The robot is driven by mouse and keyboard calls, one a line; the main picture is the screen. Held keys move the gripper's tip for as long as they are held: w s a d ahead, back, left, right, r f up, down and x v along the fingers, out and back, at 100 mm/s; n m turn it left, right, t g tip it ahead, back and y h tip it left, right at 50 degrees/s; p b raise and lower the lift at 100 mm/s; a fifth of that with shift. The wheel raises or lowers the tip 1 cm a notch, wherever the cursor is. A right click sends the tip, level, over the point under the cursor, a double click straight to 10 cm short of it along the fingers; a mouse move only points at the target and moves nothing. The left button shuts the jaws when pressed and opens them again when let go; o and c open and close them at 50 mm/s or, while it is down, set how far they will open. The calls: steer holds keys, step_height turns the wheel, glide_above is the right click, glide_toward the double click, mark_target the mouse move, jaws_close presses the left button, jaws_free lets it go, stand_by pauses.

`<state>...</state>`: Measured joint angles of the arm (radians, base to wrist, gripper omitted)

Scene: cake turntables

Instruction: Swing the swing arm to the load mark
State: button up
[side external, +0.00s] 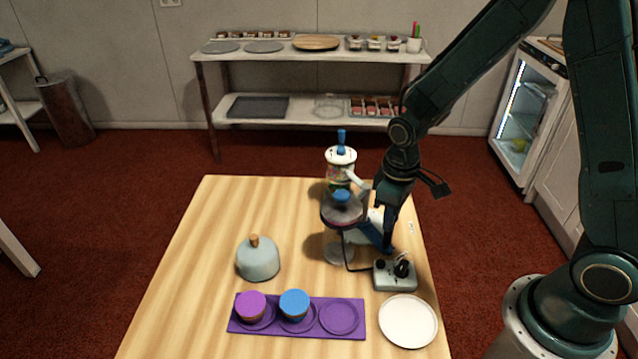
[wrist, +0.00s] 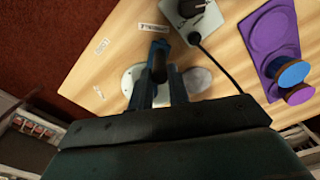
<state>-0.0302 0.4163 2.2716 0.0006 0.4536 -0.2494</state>
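The swing arm's blue handle (side external: 374,236) slants down to the right beside a white body on the wooden table. In the wrist view a dark blue bar (wrist: 158,62) lies between my fingertips, over a white base (wrist: 131,76). My gripper (side external: 388,238) points down at the handle. In the wrist view my gripper (wrist: 160,85) has its fingers on either side of the bar, but I cannot tell whether they press on it. Small white labels lie on the table: one with dark writing (wrist: 153,28) and others too small to read (wrist: 102,45). I cannot tell which is the load mark.
A control box (side external: 395,275) with a cable stands in front of the gripper. A dark round plate with a blue knob (side external: 341,205) and a jar (side external: 340,165) stand left. A grey dome (side external: 258,260), purple tray (side external: 348,333) and white plate (side external: 408,321) are nearer the front.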

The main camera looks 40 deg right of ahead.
steer(key=shift+c, duration=1.1)
steer(key=shift+d, duration=1.55)
steer(key=shift+w+d, duration=0.25)
steer(key=shift+d, duration=0.4)
steer(key=shift+w+d, duration=0.2)
steer(key=shift+d, duration=0.45)
